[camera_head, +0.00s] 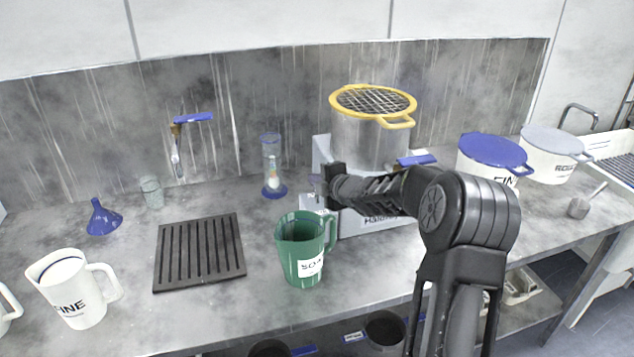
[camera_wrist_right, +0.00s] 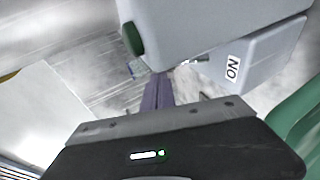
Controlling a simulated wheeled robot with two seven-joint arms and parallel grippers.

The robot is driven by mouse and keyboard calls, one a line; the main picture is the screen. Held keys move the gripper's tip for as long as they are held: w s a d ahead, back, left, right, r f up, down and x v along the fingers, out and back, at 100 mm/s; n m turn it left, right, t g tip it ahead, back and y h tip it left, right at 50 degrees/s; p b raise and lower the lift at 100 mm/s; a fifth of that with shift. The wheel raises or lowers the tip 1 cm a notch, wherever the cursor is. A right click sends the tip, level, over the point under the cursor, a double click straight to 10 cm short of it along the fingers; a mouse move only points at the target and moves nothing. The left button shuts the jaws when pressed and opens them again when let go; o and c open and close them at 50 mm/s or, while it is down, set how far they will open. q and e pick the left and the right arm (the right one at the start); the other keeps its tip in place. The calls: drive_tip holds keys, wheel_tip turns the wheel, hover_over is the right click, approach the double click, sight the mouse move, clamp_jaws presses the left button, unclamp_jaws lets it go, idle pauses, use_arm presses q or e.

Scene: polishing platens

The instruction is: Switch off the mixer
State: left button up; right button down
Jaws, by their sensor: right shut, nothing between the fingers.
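The mixer is a grey machine (camera_head: 365,222) on the bench, with a steel pot (camera_head: 365,142) under a yellow mesh lid (camera_head: 373,101). My right arm crosses in front of it. My right gripper (camera_head: 322,187) is shut and empty at the mixer's left front side. In the right wrist view, the shut fingers (camera_wrist_right: 157,88) point at a pale grey housing (camera_wrist_right: 220,28) with a green button (camera_wrist_right: 132,39) and a small box labelled "ON" (camera_wrist_right: 232,68). A small metal part (camera_wrist_right: 196,61) shows beside the fingertips; contact cannot be told. My left gripper is out of view.
A green jug (camera_head: 300,250) stands close in front of the mixer and gripper. A glass cylinder (camera_head: 272,165) stands behind left. A dark slotted rack (camera_head: 199,252), a white jug (camera_head: 75,292) and a blue funnel (camera_head: 103,218) are left.

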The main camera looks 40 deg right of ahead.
drive_tip(key=shift+w+r, duration=0.1)
drive_tip(key=shift+w, duration=0.05)
idle(0.4)
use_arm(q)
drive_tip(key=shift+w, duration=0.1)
use_arm(e)
drive_tip(key=shift+w+r+p, duration=0.1)
drive_tip(key=shift+r+p, duration=0.55)
drive_tip(key=shift+r, duration=0.15)
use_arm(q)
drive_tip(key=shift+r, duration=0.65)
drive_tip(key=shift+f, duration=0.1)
